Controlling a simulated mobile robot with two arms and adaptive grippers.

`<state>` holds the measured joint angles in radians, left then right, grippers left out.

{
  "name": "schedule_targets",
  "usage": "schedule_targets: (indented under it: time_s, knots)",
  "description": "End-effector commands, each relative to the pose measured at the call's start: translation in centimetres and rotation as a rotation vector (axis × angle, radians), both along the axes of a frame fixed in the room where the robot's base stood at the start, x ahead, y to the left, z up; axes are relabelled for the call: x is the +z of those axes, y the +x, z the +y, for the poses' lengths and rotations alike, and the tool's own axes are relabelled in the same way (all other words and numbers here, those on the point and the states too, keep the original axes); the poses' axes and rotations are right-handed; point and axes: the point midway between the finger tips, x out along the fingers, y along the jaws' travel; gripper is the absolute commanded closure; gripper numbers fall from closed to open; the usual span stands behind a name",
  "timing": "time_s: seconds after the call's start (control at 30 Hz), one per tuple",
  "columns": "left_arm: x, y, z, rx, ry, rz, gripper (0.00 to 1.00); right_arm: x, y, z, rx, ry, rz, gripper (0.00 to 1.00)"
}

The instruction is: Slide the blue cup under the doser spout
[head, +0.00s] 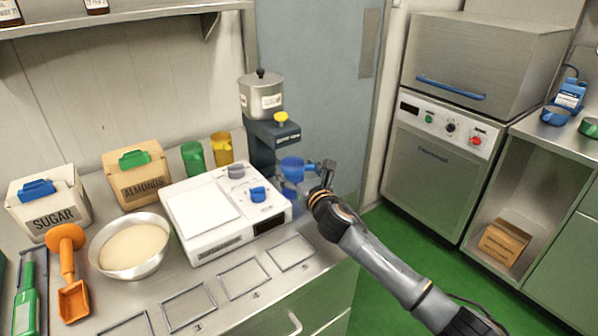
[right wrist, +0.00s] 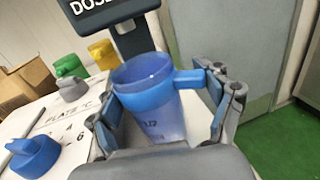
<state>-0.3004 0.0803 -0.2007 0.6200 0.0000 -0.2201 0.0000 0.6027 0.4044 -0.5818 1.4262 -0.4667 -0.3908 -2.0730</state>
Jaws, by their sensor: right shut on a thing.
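The blue cup (head: 291,167) is upright beside the dark doser (head: 262,150), below and a little right of its head in the head view. The cup is translucent with a solid blue rim and handle. It also fills the middle of the right wrist view (right wrist: 160,115), with the doser's column behind it. My right gripper (head: 308,178) is shut on the cup, with a finger on either side and the handle pointing right between the fingers in the wrist view. My left gripper is out of view.
A white hot plate unit (head: 200,215) with knobs stands close left of the cup. Green (head: 193,158) and yellow (head: 222,147) cups stand behind it. A bowl (head: 130,245) and boxes are further left. The counter's right edge is near the cup.

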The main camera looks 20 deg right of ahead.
Motion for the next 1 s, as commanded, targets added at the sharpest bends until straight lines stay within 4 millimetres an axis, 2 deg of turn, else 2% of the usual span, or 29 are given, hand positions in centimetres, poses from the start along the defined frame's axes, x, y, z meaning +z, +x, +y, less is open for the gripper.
schedule_targets:
  time_s: [1.0]
  knots:
    - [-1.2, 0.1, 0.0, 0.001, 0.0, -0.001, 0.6, 0.0, 3.4, 1.3, 0.001, 0.001, -0.001, 0.52]
